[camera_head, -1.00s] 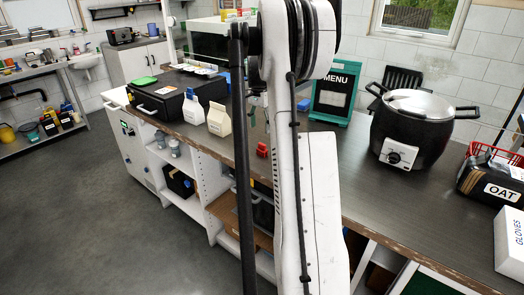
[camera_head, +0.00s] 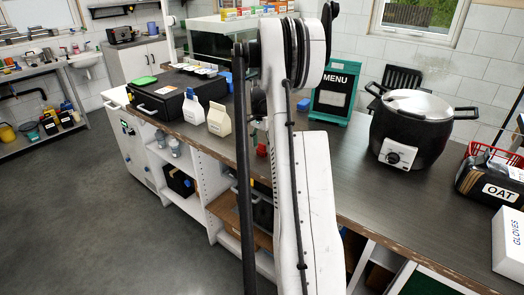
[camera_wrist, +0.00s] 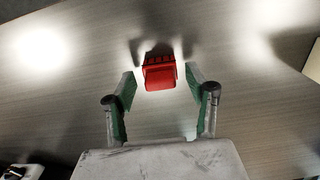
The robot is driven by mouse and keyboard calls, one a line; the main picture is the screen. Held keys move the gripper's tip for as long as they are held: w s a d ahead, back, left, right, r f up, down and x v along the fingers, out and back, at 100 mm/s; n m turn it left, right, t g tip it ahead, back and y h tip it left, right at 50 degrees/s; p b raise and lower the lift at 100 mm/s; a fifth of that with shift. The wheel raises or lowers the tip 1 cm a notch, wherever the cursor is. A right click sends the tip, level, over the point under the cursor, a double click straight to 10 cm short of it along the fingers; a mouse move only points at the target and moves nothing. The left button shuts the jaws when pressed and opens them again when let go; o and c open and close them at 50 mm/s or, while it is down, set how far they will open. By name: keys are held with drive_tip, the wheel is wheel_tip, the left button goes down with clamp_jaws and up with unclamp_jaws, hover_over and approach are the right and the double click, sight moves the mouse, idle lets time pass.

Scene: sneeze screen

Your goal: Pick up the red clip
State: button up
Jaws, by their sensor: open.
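The red clip (camera_wrist: 160,73) lies on the grey-brown counter, at the upper middle of the wrist view. In the head view only a small red part of the clip (camera_head: 262,150) shows beside my arm. My gripper (camera_wrist: 163,82) is open and empty in the wrist view, with its two green-padded fingers spread. The fingertips are at the left and right of the clip's near part, apart from it. I cannot tell the height of the fingertips above the counter.
On the counter (camera_head: 345,170), two cartons, one the cream carton (camera_head: 220,119), and a black case (camera_head: 165,95) stand left of my arm. A green-framed menu sign (camera_head: 334,92) and a black cooker (camera_head: 410,130) stand right. The counter's front edge is close to the clip.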

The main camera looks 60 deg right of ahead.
drive_tip(key=c, duration=1.1)
drive_tip(key=shift+r, duration=0.15)
